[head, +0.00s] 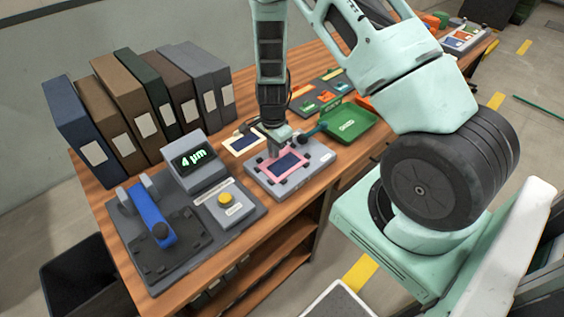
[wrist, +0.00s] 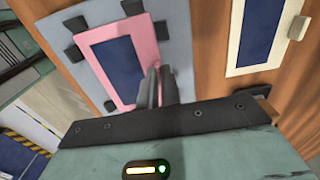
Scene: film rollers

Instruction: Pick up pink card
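The pink card (head: 287,163) has a dark blue window and lies on a grey block (head: 318,155) with black corner clips. In the wrist view the pink card (wrist: 118,60) lies flat, with clips around its edges. My gripper (head: 275,150) is down at the card's far edge in the head view. In the wrist view my gripper's fingertips (wrist: 158,72) are close together at the card's right edge, overlapping its lower right corner.
A cream card (head: 243,143) lies beside the block. A green tray (head: 350,122) stands to the right. A grey device with a display (head: 194,160) and a blue lever (head: 150,215) is at the left. Binders (head: 125,95) line the back.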

